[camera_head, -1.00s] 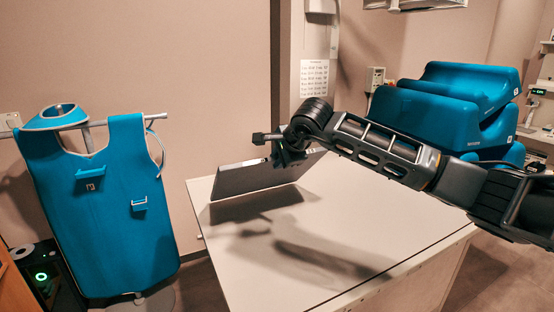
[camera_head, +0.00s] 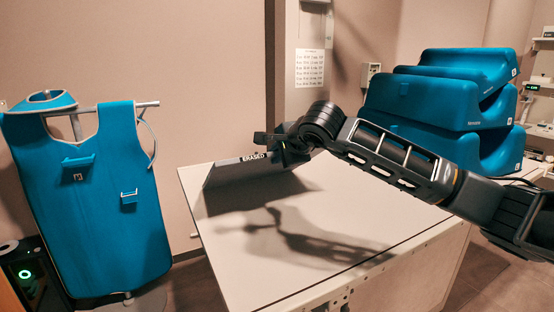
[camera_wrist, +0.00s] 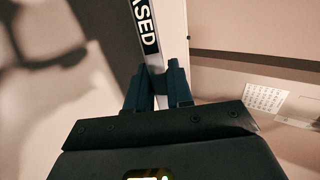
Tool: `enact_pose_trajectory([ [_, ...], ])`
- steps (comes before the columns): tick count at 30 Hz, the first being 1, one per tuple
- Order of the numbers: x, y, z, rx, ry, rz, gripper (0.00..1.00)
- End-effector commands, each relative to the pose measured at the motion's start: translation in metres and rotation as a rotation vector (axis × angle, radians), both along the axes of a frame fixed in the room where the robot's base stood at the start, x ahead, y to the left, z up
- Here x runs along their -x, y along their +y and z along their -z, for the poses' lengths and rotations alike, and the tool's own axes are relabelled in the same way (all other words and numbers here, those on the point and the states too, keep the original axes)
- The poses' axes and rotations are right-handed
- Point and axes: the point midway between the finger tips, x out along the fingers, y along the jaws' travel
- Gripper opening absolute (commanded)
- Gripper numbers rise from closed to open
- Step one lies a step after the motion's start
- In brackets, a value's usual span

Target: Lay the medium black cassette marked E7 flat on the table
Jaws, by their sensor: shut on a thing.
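The cassette (camera_head: 235,178) is a dark, flat panel, held tilted over the far left part of the white table (camera_head: 300,280). My gripper (camera_head: 279,151) is shut on that upper edge. In the wrist view, the two dark fingers (camera_wrist: 158,88) pinch the cassette's narrow edge (camera_wrist: 145,28), with part of the label showing beyond them. I cannot tell whether the lower edge touches the table. The cassette's underside is hidden.
A blue apron (camera_head: 90,220) hangs on a stand left of the table. Stacked blue cushions (camera_head: 430,100) are behind my arm at right. A wall post (camera_head: 303,70) rises behind the table. The table's front and middle are bare, with only shadows.

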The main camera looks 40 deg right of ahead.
Motion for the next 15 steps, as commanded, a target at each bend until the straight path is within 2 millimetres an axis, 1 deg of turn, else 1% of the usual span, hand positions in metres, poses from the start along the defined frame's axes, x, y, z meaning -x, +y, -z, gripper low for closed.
enact_pose_trajectory([
  [1, 0.001, 0.0, 0.006, 0.003, -0.011, 0.0, 0.0],
  [15, 0.012, 0.003, 0.028, 0.023, -0.082, 0.001, 0.0],
])
